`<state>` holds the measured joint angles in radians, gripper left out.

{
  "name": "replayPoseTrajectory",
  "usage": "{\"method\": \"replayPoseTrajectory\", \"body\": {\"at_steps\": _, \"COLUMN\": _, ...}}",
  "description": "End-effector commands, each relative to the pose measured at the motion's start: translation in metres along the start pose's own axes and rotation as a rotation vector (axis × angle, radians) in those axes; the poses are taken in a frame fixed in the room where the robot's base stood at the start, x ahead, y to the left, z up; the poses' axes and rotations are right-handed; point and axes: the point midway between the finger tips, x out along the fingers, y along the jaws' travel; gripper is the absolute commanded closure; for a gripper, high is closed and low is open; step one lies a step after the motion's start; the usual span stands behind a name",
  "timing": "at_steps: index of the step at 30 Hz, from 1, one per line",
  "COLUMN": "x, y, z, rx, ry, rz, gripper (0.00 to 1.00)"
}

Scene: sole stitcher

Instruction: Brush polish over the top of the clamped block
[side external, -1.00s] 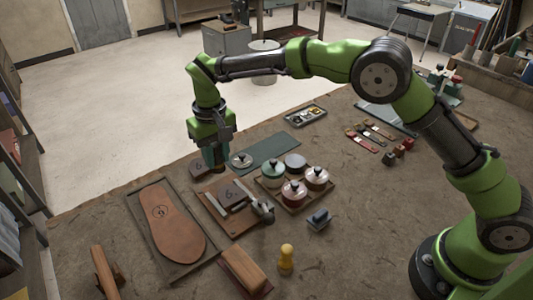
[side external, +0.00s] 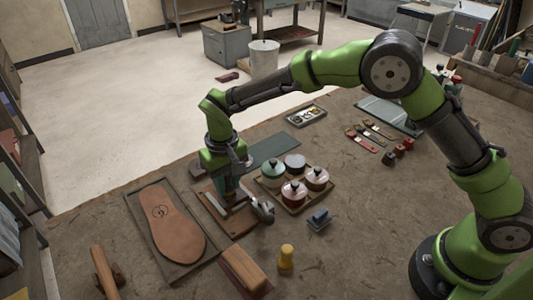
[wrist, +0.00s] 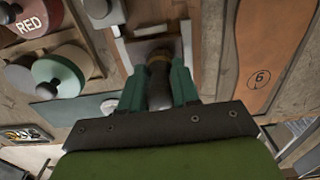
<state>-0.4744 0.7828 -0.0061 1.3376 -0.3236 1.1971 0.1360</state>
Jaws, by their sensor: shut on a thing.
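My gripper (wrist: 157,88) is shut on a brush (wrist: 158,92), whose dark handle and brown collar show between the green fingers in the wrist view. In the side view my gripper (side external: 228,188) is low over the clamp board (side external: 238,226). The clamped block (wrist: 146,46) shows as a grey-brown patch between pale metal jaws (wrist: 187,46) in the wrist view, just beyond the brush. In the side view my gripper hides most of the block. Whether the bristles touch its top cannot be told.
A tray (side external: 291,206) of lidded pots, including a teal pot (side external: 272,171), stands right of the clamp. A sole in a tray (side external: 170,222) lies left.

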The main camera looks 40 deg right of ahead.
Motion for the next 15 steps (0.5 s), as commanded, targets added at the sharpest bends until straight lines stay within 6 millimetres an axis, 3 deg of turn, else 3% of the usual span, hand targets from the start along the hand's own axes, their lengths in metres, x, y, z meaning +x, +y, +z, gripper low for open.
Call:
{"method": "replayPoseTrajectory", "body": {"at_steps": 9, "x": 0.0, "y": -0.002, "z": 0.031, "rx": -0.002, "ry": -0.003, "rz": 0.001, "gripper": 1.0}}
{"method": "replayPoseTrajectory", "body": {"at_steps": 15, "x": 0.001, "y": -0.001, "z": 0.012, "rx": 0.001, "ry": -0.001, "rz": 0.001, "gripper": 1.0}}
